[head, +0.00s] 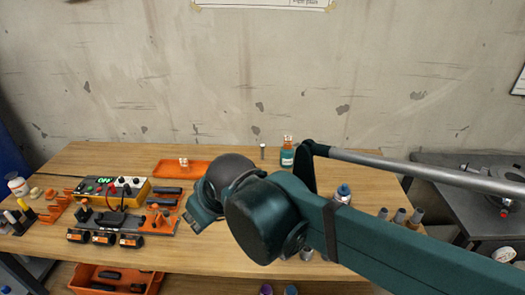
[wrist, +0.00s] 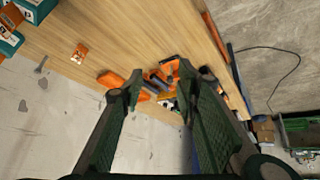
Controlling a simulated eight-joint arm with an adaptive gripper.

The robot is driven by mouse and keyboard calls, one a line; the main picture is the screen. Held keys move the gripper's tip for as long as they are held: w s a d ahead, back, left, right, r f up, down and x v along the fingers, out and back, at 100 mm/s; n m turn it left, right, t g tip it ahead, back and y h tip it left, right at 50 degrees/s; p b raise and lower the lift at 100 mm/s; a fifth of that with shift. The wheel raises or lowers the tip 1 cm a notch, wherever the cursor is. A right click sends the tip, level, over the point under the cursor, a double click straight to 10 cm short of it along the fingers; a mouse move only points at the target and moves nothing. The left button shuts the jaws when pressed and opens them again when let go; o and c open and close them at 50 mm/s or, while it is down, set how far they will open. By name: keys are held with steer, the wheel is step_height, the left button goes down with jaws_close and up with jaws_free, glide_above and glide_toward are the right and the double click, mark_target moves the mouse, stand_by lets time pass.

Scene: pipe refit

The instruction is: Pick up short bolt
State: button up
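A small grey bolt-like piece (head: 263,152) stands upright near the back edge of the table, between the orange tray and a teal-labelled bottle. It seems to be the same grey piece at the left of the wrist view (wrist: 41,65); I cannot confirm it is the short bolt. My gripper (wrist: 158,84) is open, with two dark green fingers apart and nothing between them. In the head view my gripper (head: 200,208) hangs above the middle of the table, in front and left of the grey piece. My arm hides part of the table.
A teal-labelled bottle (head: 287,155) stands right of the grey piece. A yellow control box (head: 118,188) and several tools fill the left side. A copper-coloured piece (wrist: 80,52) lies on the table.

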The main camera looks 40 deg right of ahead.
steer(key=w+d+r+n+g+h+p, duration=0.1)
steer(key=w+d+r+n+p, duration=0.4)
steer(key=w+d, duration=0.6)
steer(key=n+g+h+p, duration=0.4)
steer(key=n+p, duration=0.5)
steer(key=n, duration=0.6)
glide_above(262, 145)
steer(key=a, duration=0.3)
step_height(262, 145, down, 14)
steer(key=y, duration=0.1)
steer(key=shift+s+d+g, duration=0.25)
steer(key=shift+s+g, duration=0.05)
steer(key=shift+b+x, duration=0.4)
steer(key=shift+x, duration=0.8)
steer(key=shift+f, duration=0.15)
steer(key=shift+b+x, duration=0.4)
steer(key=shift+x, duration=2.1)
